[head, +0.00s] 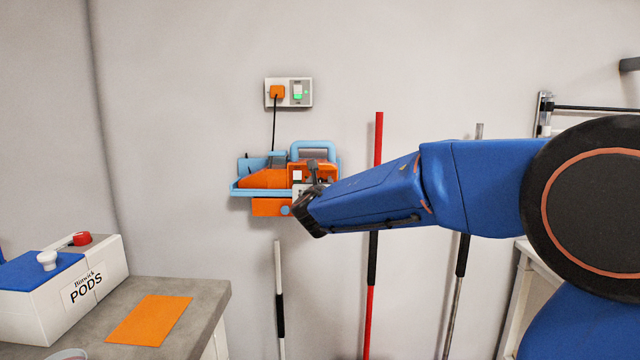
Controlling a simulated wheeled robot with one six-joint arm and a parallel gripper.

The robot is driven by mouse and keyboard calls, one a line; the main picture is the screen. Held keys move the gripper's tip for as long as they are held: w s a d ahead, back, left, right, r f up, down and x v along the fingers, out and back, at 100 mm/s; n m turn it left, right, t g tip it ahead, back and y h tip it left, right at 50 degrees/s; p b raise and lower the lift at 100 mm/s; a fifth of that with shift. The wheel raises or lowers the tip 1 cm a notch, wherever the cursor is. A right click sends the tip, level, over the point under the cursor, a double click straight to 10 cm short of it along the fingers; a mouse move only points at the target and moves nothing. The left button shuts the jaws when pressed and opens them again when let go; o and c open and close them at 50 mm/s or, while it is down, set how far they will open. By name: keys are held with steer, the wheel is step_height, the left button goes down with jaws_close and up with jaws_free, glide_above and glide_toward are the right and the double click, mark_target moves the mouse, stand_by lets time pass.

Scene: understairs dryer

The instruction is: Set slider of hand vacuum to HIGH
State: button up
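The hand vacuum (262,178) is orange and light blue and is mounted on the wall, with a looped light blue handle at its upper right. A black cord runs from it up to an orange plug. My gripper (305,198) is at the vacuum's right side, in front of it or touching it; I cannot tell which. Its dark fingers and wrist cover part of the vacuum's right end. The slider and its markings cannot be made out. The gap between the fingers is too small to judge.
A wall socket (289,93) with a green-lit switch sits above the vacuum. Poles, one of them red (378,140), lean against the wall behind my arm. At lower left a grey counter (205,292) holds a white PODS box (50,305) and an orange sheet (150,320).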

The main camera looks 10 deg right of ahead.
jaws_close()
steer(key=d, duration=0.1)
steer(key=s+d, duration=0.1)
steer(key=d, duration=0.1)
stand_by(0.3)
jaws_free()
